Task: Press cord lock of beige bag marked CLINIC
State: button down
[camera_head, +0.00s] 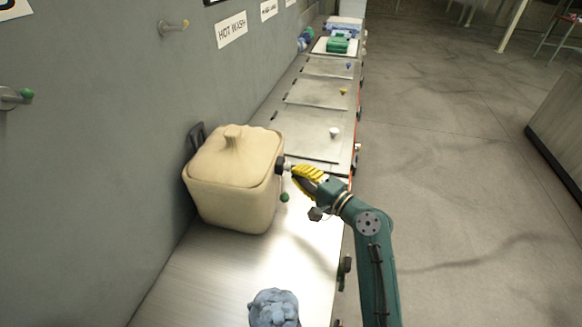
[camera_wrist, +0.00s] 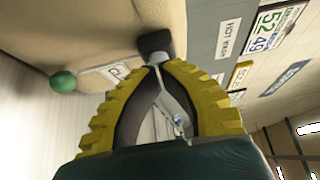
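The beige bag (camera_head: 232,185) stands upright on the metal counter against the wall; its side fills the upper left of the wrist view (camera_wrist: 70,30). A dark cord lock (camera_head: 281,164) sticks out from its right side, and it shows just beyond my fingertips in the wrist view (camera_wrist: 156,41). A pale grey end of the lock faces my fingers. My gripper (camera_head: 294,170), with yellow ridged fingers, has its tips together at that end, touching or nearly so. A white tag (camera_wrist: 118,71) reads "CL", the rest hidden behind a finger. A green ball (camera_head: 284,197) hangs beside the lock.
A blue-grey lumpy bundle (camera_head: 274,308) lies on the near counter. Flat panels with small knobs (camera_head: 306,134) continue beyond the bag, with a green item (camera_head: 339,44) at the far end. Wall pegs (camera_head: 172,26) are at the left. The floor at the right is open.

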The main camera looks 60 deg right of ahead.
aim_at(283, 170)
jog(key=shift+w+a, duration=0.25)
jog(key=shift+w, duration=0.5)
jog(key=shift+w+a, duration=0.25)
jog(key=shift+w, duration=0.45)
jog(key=shift+s+d, duration=0.1)
dwell(1.1)
jog(key=s+d, duration=0.2)
jog(key=s, duration=0.4)
jog(key=shift+s, duration=0.25)
